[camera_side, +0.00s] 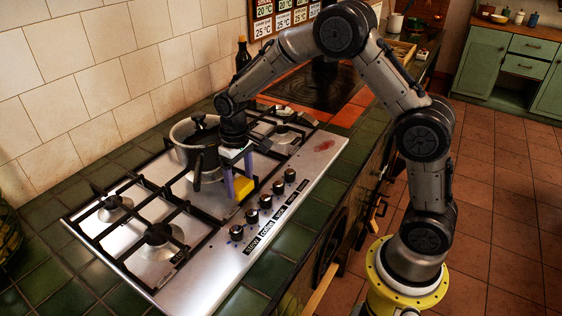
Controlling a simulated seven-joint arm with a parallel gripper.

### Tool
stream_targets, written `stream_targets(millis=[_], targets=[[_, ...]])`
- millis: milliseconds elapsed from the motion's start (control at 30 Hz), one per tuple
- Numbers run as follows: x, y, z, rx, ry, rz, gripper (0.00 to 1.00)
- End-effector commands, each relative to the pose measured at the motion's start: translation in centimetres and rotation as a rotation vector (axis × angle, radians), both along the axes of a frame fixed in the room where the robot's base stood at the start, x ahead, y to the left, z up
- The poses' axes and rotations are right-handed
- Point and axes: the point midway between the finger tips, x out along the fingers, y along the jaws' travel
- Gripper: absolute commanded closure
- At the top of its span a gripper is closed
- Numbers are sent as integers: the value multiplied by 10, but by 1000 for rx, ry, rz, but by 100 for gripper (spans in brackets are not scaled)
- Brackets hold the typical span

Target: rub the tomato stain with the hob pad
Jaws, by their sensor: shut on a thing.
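The hob pad is a small yellow block (244,187) low over the steel hob, between the pot and the row of knobs. My gripper (236,183) points down and is shut on the pad. I cannot tell whether the pad touches the hob surface. The tomato stain (324,145) is a reddish smear on the bare steel at the hob's right end, apart from the pad, to its right and farther back.
Black grates (140,184) cover much of the hob (215,262). Several knobs (265,201) line the front edge. A dark bottle (243,54) stands behind. Bare steel lies around the stain.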

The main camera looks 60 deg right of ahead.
Motion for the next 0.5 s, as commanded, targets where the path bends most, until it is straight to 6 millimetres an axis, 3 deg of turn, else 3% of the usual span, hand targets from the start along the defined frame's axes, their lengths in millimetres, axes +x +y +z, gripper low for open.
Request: stream_targets(millis=[500], targets=[[1,0,90,0,-6,0,65]])
